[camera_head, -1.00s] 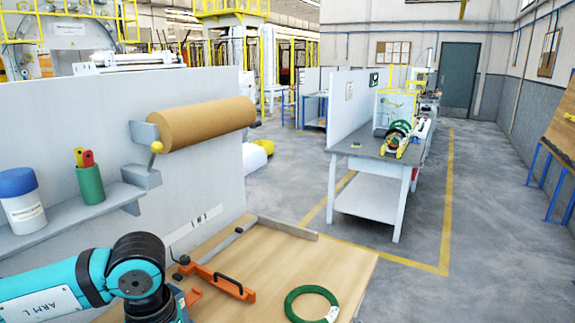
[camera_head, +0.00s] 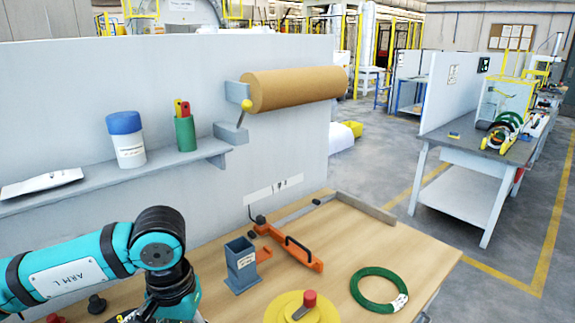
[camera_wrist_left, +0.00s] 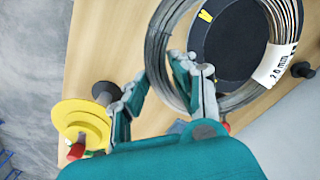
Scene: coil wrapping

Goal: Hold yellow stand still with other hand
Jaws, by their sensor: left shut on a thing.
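The yellow stand (camera_head: 290,306) is a round yellow disc with a red knob (camera_head: 309,298). It is partly cut off by the bottom edge of the head view. It also shows at the left of the left wrist view (camera_wrist_left: 80,122), apart from the gripper. My left gripper (camera_wrist_left: 165,80) is shut on the near side of a grey wire coil (camera_wrist_left: 158,50) with a white "2.0 mm" label. A dark round disc (camera_wrist_left: 232,45) shows through the coil. In the head view only the upper part of my left gripper shows at the bottom; the coil is out of frame. My right gripper is not in view.
On the wooden bench (camera_head: 340,240) lie a green ring coil (camera_head: 379,290), an orange tool (camera_head: 292,249) and a blue-grey holder (camera_head: 241,264). A wall panel with a shelf (camera_head: 110,174) and a brown paper roll (camera_head: 297,89) stands behind.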

